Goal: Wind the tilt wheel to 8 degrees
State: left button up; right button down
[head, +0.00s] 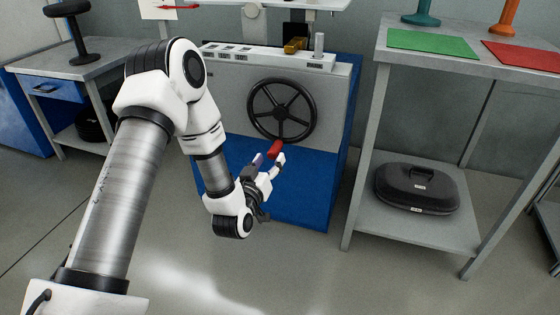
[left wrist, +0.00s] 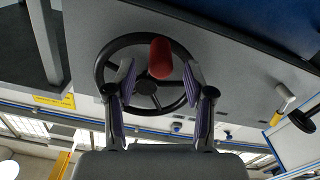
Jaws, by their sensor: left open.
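The tilt wheel (head: 281,112) is a black spoked handwheel on the grey front panel of the machine (head: 226,104). Its red handle (head: 275,150) sticks out at the bottom of the rim in the head view. In the left wrist view the wheel (left wrist: 147,88) lies beyond the fingers and the red handle (left wrist: 160,58) points toward the camera. My left gripper (head: 269,162) is open just below and in front of the handle. In the left wrist view its fingertips (left wrist: 160,78) stand on either side of the handle, with gaps. Contact cannot be told. My right gripper is not in view.
A grey table (head: 455,60) at the right carries a green mat (head: 433,43) and a red mat (head: 525,55); a black case (head: 431,188) sits on its lower shelf. A workbench (head: 75,68) stands at the left. The floor in front is clear.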

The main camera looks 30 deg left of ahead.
aim_at(248, 103)
pick_arm(q)
jog(key=b+x, duration=0.2)
jog(key=x, duration=0.4)
jog(key=shift+w, duration=0.15)
grip_shut()
